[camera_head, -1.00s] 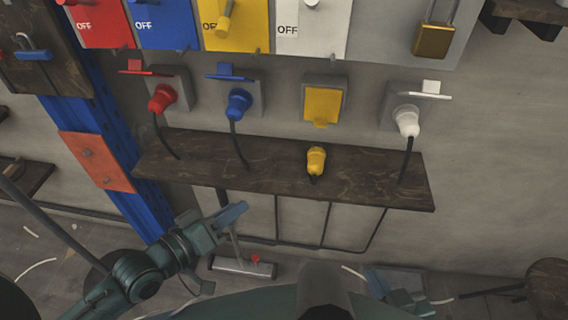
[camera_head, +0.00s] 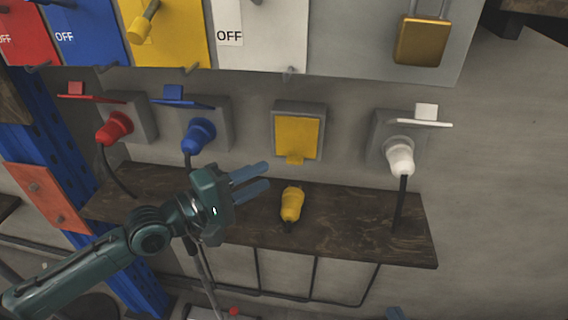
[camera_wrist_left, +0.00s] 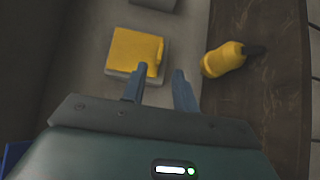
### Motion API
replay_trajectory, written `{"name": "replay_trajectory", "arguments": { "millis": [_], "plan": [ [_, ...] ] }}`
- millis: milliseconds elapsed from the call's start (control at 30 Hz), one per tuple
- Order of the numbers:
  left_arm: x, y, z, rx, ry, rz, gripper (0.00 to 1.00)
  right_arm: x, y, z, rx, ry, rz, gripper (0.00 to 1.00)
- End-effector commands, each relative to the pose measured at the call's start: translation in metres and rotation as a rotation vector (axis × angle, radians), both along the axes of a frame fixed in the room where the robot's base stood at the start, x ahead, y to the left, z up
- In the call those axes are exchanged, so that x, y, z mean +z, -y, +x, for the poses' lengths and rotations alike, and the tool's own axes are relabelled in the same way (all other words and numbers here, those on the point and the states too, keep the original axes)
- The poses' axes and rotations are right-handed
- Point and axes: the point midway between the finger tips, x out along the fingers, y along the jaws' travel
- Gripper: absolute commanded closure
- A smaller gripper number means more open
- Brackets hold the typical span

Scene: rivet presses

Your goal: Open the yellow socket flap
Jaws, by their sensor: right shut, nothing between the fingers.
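The yellow socket flap (camera_head: 298,138) is closed over its grey wall socket, with a small tab at its lower edge. In the left wrist view, the flap (camera_wrist_left: 135,52) is just beyond the fingers. My left gripper (camera_head: 264,177) is open and empty, below and left of the flap and apart from it. Its two blue fingers (camera_wrist_left: 158,88) also show in the left wrist view. Only a fingertip of my right gripper (camera_head: 395,313) shows at the bottom edge of the head view; it is shut and empty.
A yellow plug (camera_head: 292,204) lies on the dark wooden shelf (camera_head: 345,225) below the socket. Red (camera_head: 115,128), blue (camera_head: 198,135) and white (camera_head: 400,155) plugs sit in neighbouring sockets with raised flaps. A brass padlock (camera_head: 420,42) hangs at upper right.

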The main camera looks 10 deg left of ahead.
Motion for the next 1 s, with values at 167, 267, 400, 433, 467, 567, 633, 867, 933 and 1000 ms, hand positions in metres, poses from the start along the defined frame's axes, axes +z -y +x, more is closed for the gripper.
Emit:
{"name": "replay_trajectory", "arguments": {
  "millis": [167,267,400,433,467,567,633,867,933,1000],
  "plan": [
    [0.002,0.025,0.024,0.0,0.003,-0.004,0.71,-0.001,-0.001,0.0,0.001,-0.005,0.001,1.0],
    [0.001,0.035,0.035,0.0,0.001,-0.003,0.71,-0.002,-0.001,0.0,0.002,-0.007,0.001,1.0],
    [0.0,0.043,0.043,0.0,0.001,0.001,0.71,-0.002,-0.001,0.0,0.002,-0.008,0.002,1.0],
    [0.0,0.044,0.044,0.0,0.001,0.001,0.71,-0.002,-0.001,0.0,0.002,-0.008,0.002,1.0],
    [0.0,0.045,0.045,0.0,0.0,0.001,0.71,-0.002,-0.001,0.0,0.002,-0.008,0.002,1.0],
    [0.0,0.047,0.046,0.0,-0.001,0.001,0.71,-0.002,-0.001,0.0,0.002,-0.008,0.002,1.0],
    [0.0,0.047,0.046,0.0,0.0,0.001,0.71,-0.002,-0.001,0.0,0.002,-0.008,0.002,1.0],
    [0.0,0.046,0.046,0.0,0.0,0.001,0.79,-0.002,-0.001,0.0,0.002,-0.008,0.002,1.0],
    [0.0,0.046,0.046,0.0,0.0,0.001,0.85,-0.002,-0.001,0.0,0.002,-0.008,0.002,1.0],
    [0.0,0.046,0.046,0.0,0.0,0.001,0.91,-0.002,-0.001,0.0,0.002,-0.007,0.001,1.0]
  ]
}}
